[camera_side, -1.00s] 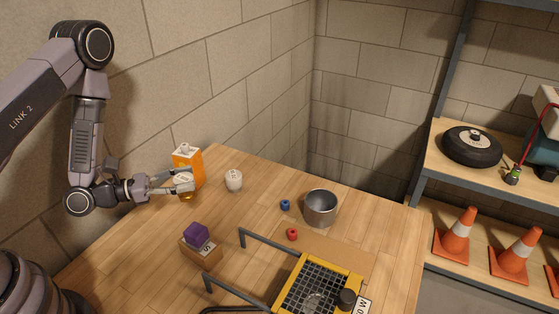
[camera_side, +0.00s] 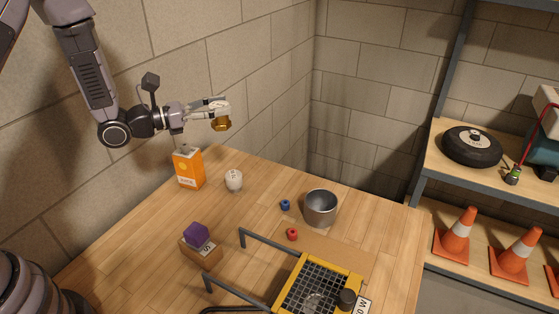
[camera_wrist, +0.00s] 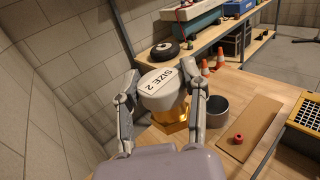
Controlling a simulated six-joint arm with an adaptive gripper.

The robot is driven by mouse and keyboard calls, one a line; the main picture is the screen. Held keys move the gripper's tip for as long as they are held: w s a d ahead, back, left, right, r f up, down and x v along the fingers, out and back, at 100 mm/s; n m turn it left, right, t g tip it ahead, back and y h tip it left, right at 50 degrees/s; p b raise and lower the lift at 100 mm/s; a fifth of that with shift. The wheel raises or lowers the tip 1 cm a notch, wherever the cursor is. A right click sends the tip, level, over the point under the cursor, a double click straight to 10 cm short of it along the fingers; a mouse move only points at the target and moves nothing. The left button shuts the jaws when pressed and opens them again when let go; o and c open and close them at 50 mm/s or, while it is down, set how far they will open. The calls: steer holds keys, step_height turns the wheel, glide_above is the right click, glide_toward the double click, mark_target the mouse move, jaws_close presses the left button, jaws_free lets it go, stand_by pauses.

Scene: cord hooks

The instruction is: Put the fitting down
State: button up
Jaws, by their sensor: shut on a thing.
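My gripper (camera_side: 214,110) is shut on the fitting, holding it in the air well above the back left of the table. The fitting has a brass-coloured lower part (camera_side: 221,124) and a white top. In the wrist view the white top (camera_wrist: 160,95) reads "SIZE 2" and sits between both fingers, with the brass hex part (camera_wrist: 172,118) below it. Nothing touches the fitting from beneath.
An orange carton (camera_side: 188,168) and a white round container (camera_side: 234,180) stand below my gripper. A metal cup (camera_side: 320,207), blue ring (camera_side: 285,204), red ring (camera_side: 292,234), purple block (camera_side: 197,235) and yellow-framed grid (camera_side: 318,287) lie further forward. Brick walls stand close behind.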

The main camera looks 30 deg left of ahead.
steer(key=s+d+f+m+g+h, duration=0.25)
steer(key=d+f+g, duration=0.2)
steer(key=d, duration=0.35)
steer(key=s+d+f+m+g+h, duration=0.25)
steer(key=s+d+m+g, duration=0.2)
steer(key=d, duration=0.25)
steer(key=s+d+f+m+g+h, duration=0.25)
steer(key=d+f+g, duration=0.25)
steer(key=d, duration=0.3)
steer(key=shift+m+y, duration=0.35)
steer(key=shift+y, duration=0.1)
steer(key=w+d+f, duration=0.9)
steer(key=shift+w+d+f, duration=0.1)
steer(key=shift+w+f, duration=0.05)
steer(key=shift+w, duration=0.15)
steer(key=shift+f, duration=1.55)
steer(key=shift+f, duration=0.1)
steer(key=shift+f, duration=0.5)
steer(key=o, duration=1.2)
steer(key=shift+f, duration=0.1)
